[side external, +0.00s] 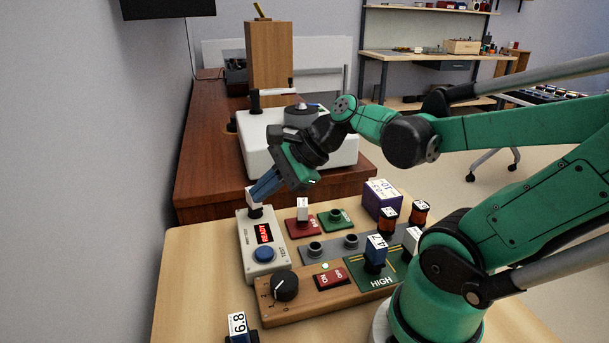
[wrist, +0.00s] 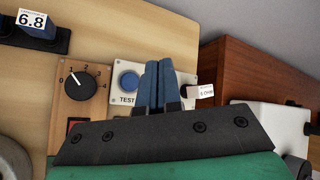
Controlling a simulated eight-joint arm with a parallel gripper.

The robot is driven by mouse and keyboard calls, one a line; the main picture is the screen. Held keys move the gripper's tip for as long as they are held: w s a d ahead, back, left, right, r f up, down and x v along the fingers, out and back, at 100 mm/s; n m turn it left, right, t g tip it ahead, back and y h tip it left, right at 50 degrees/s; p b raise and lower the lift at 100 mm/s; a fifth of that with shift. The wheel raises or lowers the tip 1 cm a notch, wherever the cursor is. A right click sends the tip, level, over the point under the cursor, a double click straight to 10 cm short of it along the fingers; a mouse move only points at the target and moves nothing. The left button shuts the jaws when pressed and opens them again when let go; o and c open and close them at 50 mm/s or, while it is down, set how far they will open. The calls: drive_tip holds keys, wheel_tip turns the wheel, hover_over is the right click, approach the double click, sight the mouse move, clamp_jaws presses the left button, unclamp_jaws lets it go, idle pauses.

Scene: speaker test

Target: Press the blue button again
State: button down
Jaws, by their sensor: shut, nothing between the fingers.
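The blue button (side external: 264,254) is on the front of a pale tester box (side external: 249,270), below a red READY display (side external: 263,233). In the wrist view the blue button (wrist: 129,80) lies just left of my fingers, beside TEST lettering. My gripper (side external: 254,196) is shut and empty, its blue fingers together and angled down over the far end of the tester. It also shows in the wrist view (wrist: 158,62). In the side view the fingertips overlap a white-labelled part (side external: 253,204) seated in the tester; contact is unclear. The button is uncovered in both views.
A wooden panel (side external: 309,304) with a black dial (side external: 285,286) and a red ON switch (side external: 331,279) stands beside the tester. Red (side external: 299,228) and green (side external: 336,220) trays and several labelled parts are to the right. A white machine (side external: 258,155) stands behind.

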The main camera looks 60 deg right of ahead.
sight(269, 250)
drive_tip(key=shift+f, duration=0.1)
drive_tip(key=shift+f, duration=4.25)
drive_tip(key=shift+r, duration=2.45)
